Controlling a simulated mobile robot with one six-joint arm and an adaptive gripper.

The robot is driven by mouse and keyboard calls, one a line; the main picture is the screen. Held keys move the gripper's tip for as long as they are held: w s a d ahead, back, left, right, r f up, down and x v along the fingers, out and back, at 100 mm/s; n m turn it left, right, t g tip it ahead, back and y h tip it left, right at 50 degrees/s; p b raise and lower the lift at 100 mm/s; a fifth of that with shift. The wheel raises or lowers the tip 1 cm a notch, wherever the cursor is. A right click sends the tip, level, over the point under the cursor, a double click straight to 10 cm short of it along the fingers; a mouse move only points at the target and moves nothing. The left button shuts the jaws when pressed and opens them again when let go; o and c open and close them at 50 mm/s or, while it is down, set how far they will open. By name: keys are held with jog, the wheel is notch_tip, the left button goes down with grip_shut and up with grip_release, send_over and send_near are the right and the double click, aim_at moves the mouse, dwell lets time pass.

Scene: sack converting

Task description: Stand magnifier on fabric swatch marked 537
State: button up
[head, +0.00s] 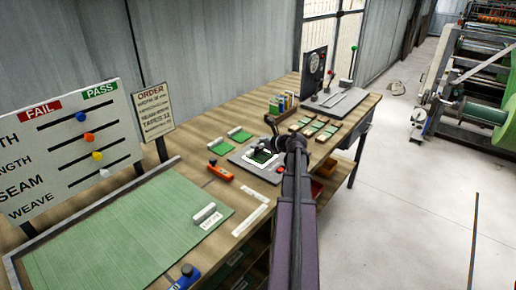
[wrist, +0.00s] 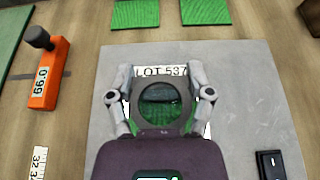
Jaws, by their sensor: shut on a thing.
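The fabric swatch marked LOT 537 (wrist: 161,71) lies on a grey plate (wrist: 245,85). Its white label shows above the magnifier in the wrist view, and most of its green cloth is covered. The magnifier (wrist: 160,101) is a dark round ring with a lens, and green shows through it. My gripper (wrist: 161,98) is shut on the magnifier, one finger on each side, directly over the swatch. In the head view my gripper (head: 272,143) is at the grey plate. Whether the magnifier's base touches the swatch is hidden.
Two green swatches (wrist: 135,13) (wrist: 205,11) lie beyond the plate. An orange gauge reading 66.0 (wrist: 46,78) lies left of it, and a black switch (wrist: 270,165) sits at the plate's near right. Small colored boxes (head: 283,104) stand behind my gripper. A green mat (head: 120,235) covers the near bench.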

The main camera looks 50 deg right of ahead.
jog(key=shift+f, duration=0.15)
jog(key=o, duration=1.1)
jog(key=shift+o, duration=0.2)
jog(key=shift+r, duration=0.2)
jog(key=shift+s+r+p, duration=0.3)
jog(key=shift+s+p, duration=0.1)
jog(key=shift+s, duration=0.2)
jog(key=a+p+v, duration=0.1)
jog(key=p+v, duration=0.3)
jog(key=v, duration=0.6)
jog(key=shift+s+d, duration=0.35)
jog(key=shift+d, duration=0.2)
